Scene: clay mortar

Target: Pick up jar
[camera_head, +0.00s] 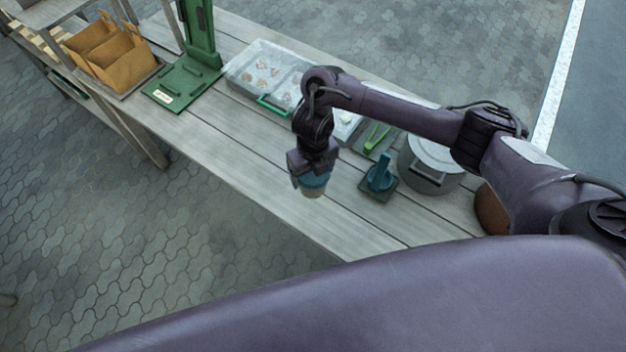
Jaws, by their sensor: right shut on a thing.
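The jar (313,188) has a teal upper part and a pale lower part. It is directly under my right gripper (312,172), over the front part of the wooden table. My right gripper points down and is shut on the jar; its fingers and the jar's top are largely hidden by the wrist. I cannot tell whether the jar's base touches the table. My left gripper is not in view.
On the table (240,150) are a green stand (185,85), a clear-lidded case (265,70), a teal handled tool (380,178), green tongs (376,135) and a grey lidded pot (428,165). An orange-brown organizer (112,55) stands at left. The table's front edge is close.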

